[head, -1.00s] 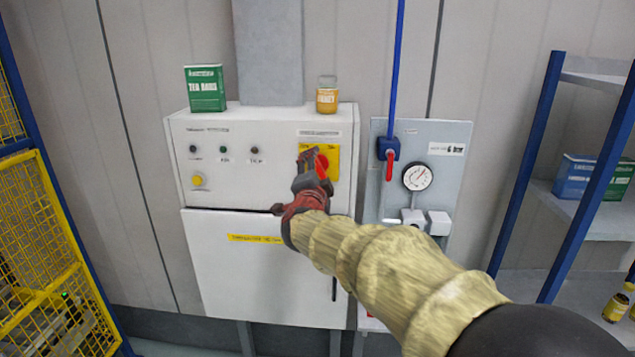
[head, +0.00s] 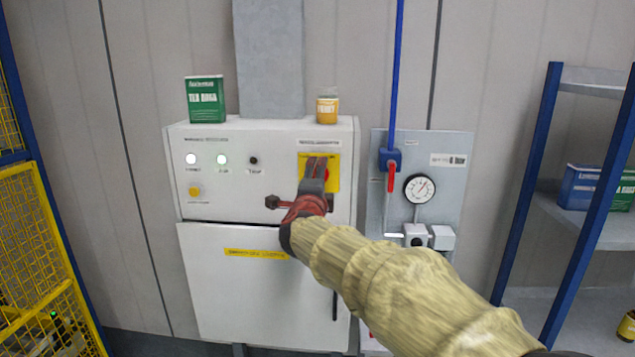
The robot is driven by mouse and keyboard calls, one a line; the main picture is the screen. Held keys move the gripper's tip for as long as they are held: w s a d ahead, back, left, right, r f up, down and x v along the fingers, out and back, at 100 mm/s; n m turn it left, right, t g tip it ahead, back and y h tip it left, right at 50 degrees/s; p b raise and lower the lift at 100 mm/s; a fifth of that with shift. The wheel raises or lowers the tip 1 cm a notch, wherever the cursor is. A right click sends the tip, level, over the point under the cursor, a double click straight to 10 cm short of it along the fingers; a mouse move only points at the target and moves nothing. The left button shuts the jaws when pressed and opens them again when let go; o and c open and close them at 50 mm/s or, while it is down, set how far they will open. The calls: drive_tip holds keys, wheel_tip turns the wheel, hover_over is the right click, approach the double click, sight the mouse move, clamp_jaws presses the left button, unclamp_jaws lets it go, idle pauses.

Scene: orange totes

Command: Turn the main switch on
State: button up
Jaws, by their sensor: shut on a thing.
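The main switch is a red rotary handle (head: 326,174) on a yellow plate (head: 333,160) at the upper right of a white control cabinet (head: 235,190). My gripper (head: 316,166) is at the switch, in front of the yellow plate, and shut on the red handle. The gripper hides most of the handle, so its exact angle is hard to tell. Two indicator lamps on the cabinet, the left one (head: 191,159) and the middle one (head: 222,160), glow white. The third lamp (head: 253,160) is dark.
A green tea box (head: 206,100) and a yellow-labelled jar (head: 327,107) stand on the cabinet top. To the right is a grey panel with a red-handled valve (head: 391,172) and a gauge (head: 420,188). A yellow mesh fence (head: 40,240) stands left, blue-posted shelving (head: 535,170) right.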

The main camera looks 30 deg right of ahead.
drive_tip(key=o, duration=1.1)
drive_tip(key=shift+o, duration=0.2)
drive_tip(key=v, duration=1.2)
